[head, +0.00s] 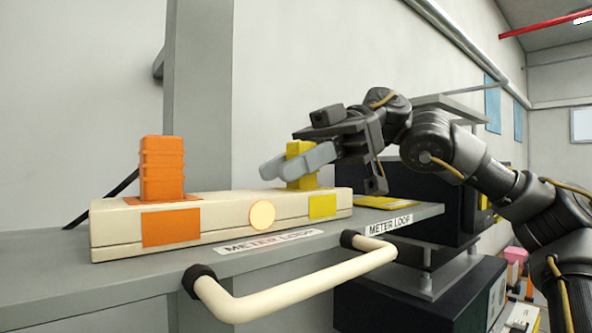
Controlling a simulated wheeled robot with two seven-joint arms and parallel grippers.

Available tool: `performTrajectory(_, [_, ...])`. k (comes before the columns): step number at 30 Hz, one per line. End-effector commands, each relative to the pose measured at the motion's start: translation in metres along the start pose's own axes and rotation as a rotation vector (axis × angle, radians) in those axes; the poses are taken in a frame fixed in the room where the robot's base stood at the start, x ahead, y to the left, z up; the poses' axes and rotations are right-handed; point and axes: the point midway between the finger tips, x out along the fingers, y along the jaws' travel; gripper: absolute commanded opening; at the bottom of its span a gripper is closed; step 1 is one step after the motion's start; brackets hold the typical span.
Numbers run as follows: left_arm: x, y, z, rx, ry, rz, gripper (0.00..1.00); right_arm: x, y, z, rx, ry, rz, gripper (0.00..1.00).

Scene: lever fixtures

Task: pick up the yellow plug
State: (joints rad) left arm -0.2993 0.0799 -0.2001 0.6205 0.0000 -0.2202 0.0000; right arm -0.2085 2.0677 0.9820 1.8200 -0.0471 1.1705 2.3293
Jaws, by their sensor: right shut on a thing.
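The yellow plug (301,149) stands upright at the right end of a cream fixture box (222,212), above a yellow square on its front. My right gripper (285,165) is shut on the plug, its grey fingers covering the plug's middle. The plug's top and a little of its lower part show. Whether its foot is still seated in the box is hard to tell. My left gripper is not in view.
An orange plug (162,169) stands at the box's left end. A round light (262,215) glows on the box front. A cream handle bar (290,290) juts from the grey shelf (140,278). A yellow plate (386,202) lies right of the box.

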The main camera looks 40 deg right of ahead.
Motion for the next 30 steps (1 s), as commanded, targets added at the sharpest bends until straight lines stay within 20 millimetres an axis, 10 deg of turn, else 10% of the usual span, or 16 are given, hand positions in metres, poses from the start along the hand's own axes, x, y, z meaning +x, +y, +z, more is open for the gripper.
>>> performTrajectory(8, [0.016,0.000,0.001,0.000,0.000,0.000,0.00,-0.009,0.001,-0.025,-0.002,0.001,0.001,0.01])
performTrajectory(17, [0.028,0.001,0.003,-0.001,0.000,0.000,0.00,-0.054,-0.051,-0.075,-0.006,0.003,0.002,0.00])
performTrajectory(30, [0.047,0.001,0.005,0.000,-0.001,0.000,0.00,-0.095,-0.123,-0.094,-0.001,0.001,0.001,0.00])
